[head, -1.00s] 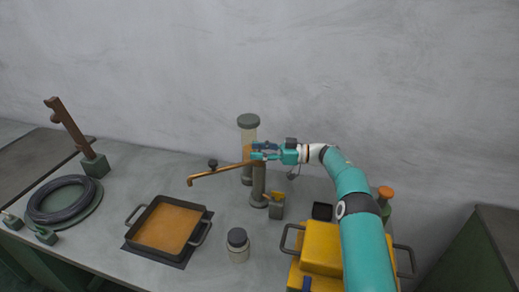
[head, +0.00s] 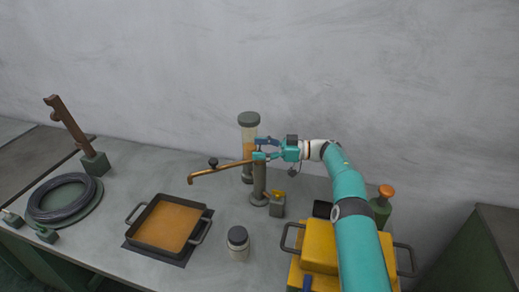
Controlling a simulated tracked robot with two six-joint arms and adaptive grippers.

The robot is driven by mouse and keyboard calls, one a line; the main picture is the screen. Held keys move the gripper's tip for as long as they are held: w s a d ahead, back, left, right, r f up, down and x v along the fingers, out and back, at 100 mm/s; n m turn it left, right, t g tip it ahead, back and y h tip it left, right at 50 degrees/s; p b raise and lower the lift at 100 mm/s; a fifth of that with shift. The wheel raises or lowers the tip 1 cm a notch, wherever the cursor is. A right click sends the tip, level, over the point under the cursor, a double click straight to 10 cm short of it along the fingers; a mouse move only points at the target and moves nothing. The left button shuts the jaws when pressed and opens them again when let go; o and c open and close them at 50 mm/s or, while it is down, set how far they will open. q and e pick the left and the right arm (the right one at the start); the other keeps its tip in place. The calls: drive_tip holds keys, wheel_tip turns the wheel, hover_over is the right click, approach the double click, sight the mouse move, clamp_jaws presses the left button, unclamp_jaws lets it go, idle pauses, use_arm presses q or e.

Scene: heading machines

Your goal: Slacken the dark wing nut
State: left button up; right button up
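A dark post (head: 259,184) stands on the bench, with a thin copper-coloured arm (head: 222,171) reaching left from near its top. A small dark knob (head: 213,162) sits on that arm; its shape is too small to tell whether it is the wing nut. My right gripper (head: 261,149) is at the top of the post, at the right end of the copper arm. Its fingers look spread, one blue and one teal, with a gap between them. Whatever lies between or behind the fingertips is too small to make out. My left gripper is out of view.
A clear cylinder with a dark cap (head: 249,121) stands close behind the post. A lidded jar (head: 238,241), an orange-filled pan (head: 166,225) and a yellow case (head: 319,245) stand in front. A coiled hose (head: 63,198) lies left.

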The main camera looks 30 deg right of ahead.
drive_tip(key=shift+w+m+t+h, duration=0.15)
drive_tip(key=shift+m+t+h, duration=0.15)
drive_tip(key=shift+m+t, duration=0.25)
